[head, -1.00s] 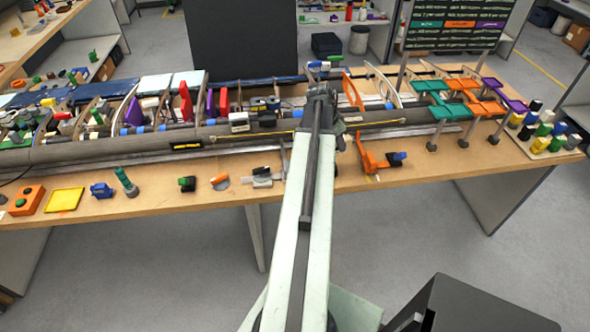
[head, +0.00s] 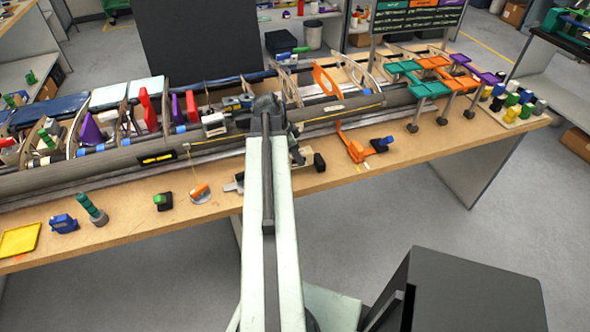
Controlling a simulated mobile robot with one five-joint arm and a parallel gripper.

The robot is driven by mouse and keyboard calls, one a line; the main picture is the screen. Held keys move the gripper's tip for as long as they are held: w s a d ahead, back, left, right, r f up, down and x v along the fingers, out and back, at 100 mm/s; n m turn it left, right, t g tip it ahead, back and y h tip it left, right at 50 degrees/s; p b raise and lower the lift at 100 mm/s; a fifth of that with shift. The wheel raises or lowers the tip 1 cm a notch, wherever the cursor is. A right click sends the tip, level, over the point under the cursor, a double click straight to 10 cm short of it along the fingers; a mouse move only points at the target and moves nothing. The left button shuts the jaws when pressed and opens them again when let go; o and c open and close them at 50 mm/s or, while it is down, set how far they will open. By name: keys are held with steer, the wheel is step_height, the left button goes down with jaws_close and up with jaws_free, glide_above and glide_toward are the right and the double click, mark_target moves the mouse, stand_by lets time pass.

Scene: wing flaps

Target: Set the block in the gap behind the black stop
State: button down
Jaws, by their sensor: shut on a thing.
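My gripper (head: 268,103) is a dark shape at the far end of my pale arm, over the long grey spar (head: 110,167) on the bench. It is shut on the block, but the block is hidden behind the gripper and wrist. The gap cannot be made out. A black piece (head: 320,162) shows on the bench just right of my arm; I cannot tell whether it is the black stop.
An orange fixture (head: 356,151) with a blue piece stands to the right. Green, orange and purple plates (head: 432,75) on posts stand farther right. Wing ribs with red and purple flaps (head: 148,110) line the left. The front bench strip holds several small tools.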

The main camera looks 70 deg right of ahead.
step_height(320, 180, down, 4)
steer(key=b, duration=0.4)
steer(key=shift+r, duration=0.25)
steer(key=shift+f, duration=0.2)
steer(key=c, duration=0.9)
jaws_free()
steer(key=shift+o, duration=0.2)
steer(key=shift+r, duration=0.1)
steer(key=p+v, duration=1.1)
steer(key=shift+r, duration=0.4)
steer(key=shift+w+a+r+p, duration=0.2)
steer(key=shift+w+r+p, duration=0.1)
steer(key=shift+p, duration=0.15)
steer(key=shift+f, duration=0.1)
